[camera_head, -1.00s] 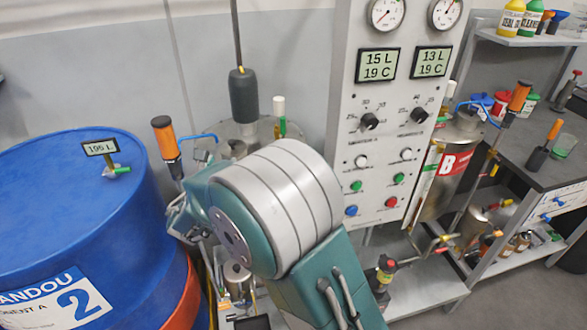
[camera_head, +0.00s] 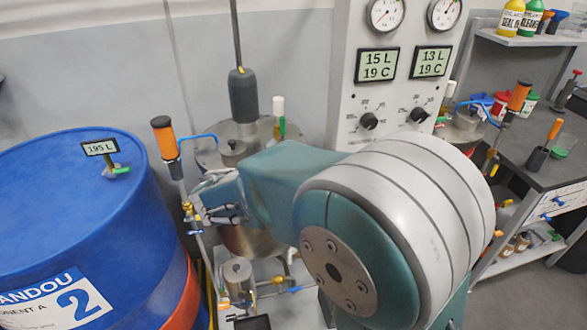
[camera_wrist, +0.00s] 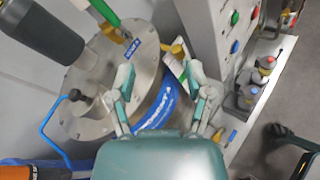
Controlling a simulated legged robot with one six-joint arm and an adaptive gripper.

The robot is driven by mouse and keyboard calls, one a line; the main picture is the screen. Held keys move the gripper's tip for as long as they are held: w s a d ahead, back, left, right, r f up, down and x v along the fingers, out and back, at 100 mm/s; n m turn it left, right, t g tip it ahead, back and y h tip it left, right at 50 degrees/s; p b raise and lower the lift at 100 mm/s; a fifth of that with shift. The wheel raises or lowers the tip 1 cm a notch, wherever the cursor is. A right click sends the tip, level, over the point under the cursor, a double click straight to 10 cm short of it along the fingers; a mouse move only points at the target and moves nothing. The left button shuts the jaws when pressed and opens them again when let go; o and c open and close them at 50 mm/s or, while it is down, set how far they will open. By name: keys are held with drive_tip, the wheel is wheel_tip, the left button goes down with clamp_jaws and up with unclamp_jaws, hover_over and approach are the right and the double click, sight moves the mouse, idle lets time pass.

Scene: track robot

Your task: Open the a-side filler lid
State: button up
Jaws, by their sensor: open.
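The A-side tank's round metal top (camera_head: 208,158) stands right of the blue drum in the head view. A small metal cap with a dark knob (camera_head: 232,148) sits on it and looks like the filler lid. It appears closed. In the wrist view the cap (camera_wrist: 88,104) is left of my gripper (camera_wrist: 160,78). The gripper's fingers are spread and empty, in front of the tank's rim and blue label (camera_wrist: 160,105). In the head view my gripper (camera_head: 208,205) is at the tank's front left side. My arm hides part of the tank.
An orange-topped filter with a blue hose (camera_head: 165,140) stands left of the tank. A dark cylinder on a rod (camera_head: 243,95) and a white-and-green post (camera_head: 279,118) rise above its top. The blue drum (camera_head: 70,190) is left; the control panel (camera_head: 345,90) is right.

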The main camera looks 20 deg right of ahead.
drive_tip(key=shift+s+d+r+m+g, duration=0.15)
drive_tip(key=shift+s+d+m+g, duration=0.35)
drive_tip(key=shift+s+d+m, duration=0.3)
drive_tip(key=shift+s+d+r+m+g, duration=0.1)
drive_tip(key=shift+s+d+m+g, duration=0.4)
drive_tip(key=shift+s+d+m, duration=0.3)
